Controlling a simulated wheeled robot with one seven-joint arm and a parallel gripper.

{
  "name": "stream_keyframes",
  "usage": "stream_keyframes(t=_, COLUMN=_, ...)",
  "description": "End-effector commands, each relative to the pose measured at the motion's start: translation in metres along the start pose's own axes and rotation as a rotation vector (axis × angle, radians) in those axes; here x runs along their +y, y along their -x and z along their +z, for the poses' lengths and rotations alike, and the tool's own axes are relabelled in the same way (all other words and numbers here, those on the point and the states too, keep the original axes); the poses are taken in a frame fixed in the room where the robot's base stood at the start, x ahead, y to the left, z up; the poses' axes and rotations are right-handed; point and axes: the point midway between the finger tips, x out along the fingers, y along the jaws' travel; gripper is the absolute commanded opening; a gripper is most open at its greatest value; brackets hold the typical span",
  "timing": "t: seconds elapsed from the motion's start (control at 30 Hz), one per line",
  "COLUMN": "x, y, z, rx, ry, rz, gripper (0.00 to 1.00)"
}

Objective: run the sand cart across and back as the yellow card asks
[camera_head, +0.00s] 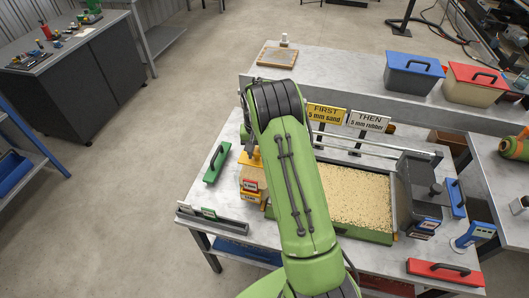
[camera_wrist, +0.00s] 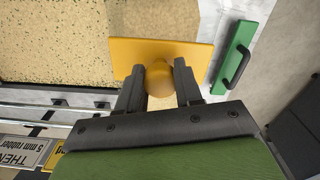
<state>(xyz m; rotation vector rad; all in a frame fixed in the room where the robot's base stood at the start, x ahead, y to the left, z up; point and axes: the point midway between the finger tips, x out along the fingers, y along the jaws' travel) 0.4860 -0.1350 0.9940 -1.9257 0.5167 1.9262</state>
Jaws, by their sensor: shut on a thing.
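The sand cart is yellow-orange with small labels on its front; in the head view its left part (camera_head: 252,180) shows at the tray's left end, the rest hidden behind my arm. In the wrist view its orange plate (camera_wrist: 122,58) and round knob (camera_wrist: 159,82) are clear. My gripper (camera_wrist: 160,88) is shut on that knob; my arm hides it in the head view. The long green-edged tray (camera_head: 365,234) holds a pale, speckled bed (camera_head: 355,195). The yellow card (camera_head: 325,114) reads "FIRST 5 mm sand"; the white card (camera_head: 368,121) reads "THEN 5 mm rubber".
A dark grey cart (camera_head: 420,178) stands at the tray's right end. Metal rails (camera_head: 375,143) run along the far side. A green float (camera_head: 216,162) lies left of the sand cart, a red one (camera_head: 444,272) at front right. Blue- and red-lidded bins (camera_head: 412,78) stand behind.

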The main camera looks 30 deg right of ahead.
Motion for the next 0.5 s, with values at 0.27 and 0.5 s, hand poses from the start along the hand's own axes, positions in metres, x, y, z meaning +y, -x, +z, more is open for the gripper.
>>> stream_keyframes(t=0.27, x=-0.0093, y=-0.0020, z=0.0010, rx=-0.009, ry=0.007, rz=-0.003, gripper=0.00)
stream_keyframes(t=0.5, x=-0.0106, y=-0.0017, z=0.0009, rx=-0.008, ry=0.009, rz=-0.005, gripper=0.00)
